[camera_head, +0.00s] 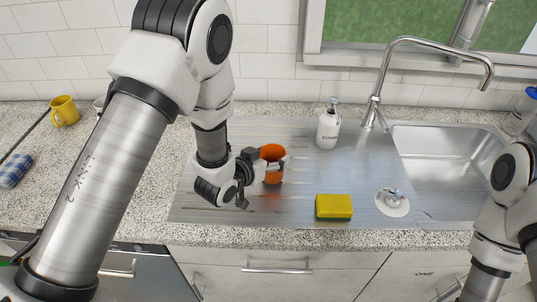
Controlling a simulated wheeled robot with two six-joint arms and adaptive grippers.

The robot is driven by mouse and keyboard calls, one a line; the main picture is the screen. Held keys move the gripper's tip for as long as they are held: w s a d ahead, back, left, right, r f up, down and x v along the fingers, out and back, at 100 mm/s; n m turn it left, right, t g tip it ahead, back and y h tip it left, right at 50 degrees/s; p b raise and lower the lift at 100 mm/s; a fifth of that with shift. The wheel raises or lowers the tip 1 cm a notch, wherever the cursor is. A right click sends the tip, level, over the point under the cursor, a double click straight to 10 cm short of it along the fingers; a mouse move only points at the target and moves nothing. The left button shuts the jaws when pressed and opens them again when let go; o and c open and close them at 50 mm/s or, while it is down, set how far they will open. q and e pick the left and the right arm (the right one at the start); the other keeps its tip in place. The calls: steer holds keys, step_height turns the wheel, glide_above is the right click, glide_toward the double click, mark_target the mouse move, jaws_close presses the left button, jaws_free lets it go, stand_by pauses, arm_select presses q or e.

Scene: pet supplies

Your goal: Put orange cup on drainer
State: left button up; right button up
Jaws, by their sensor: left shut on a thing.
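The orange cup (271,153) stands upright, or nearly so, over the left part of the metal drainer (300,190). My left gripper (268,172) comes from the left and is shut on the cup, with its fingers around the cup's side. The fingers hide part of the cup. I cannot tell whether the cup's base touches the drainer; an orange reflection shows on the metal below it. My right arm shows at the right edge, but its gripper is out of view.
A yellow sponge (334,206) and a strainer (392,201) lie right of the cup. A soap bottle (328,130) and faucet (372,112) stand behind. The sink (447,150) is at right. A yellow mug (64,111) is far left. The drainer's middle is clear.

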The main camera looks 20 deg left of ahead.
arm_select(q)
steer(key=shift+d+f, duration=0.2)
steer(key=shift+f, duration=0.5)
steer(key=shift+w, duration=0.25)
steer(key=o, duration=0.8)
steer(key=shift+c, duration=0.2)
steer(key=o, duration=0.4)
steer(key=shift+a, duration=0.1)
steer(key=shift+s+r, duration=0.15)
steer(key=shift+s, duration=0.15)
steer(key=shift+w, duration=0.1)
arm_select(e)
steer(key=shift+w+f, duration=0.25)
steer(key=shift+f, duration=0.2)
steer(key=shift+w, duration=0.1)
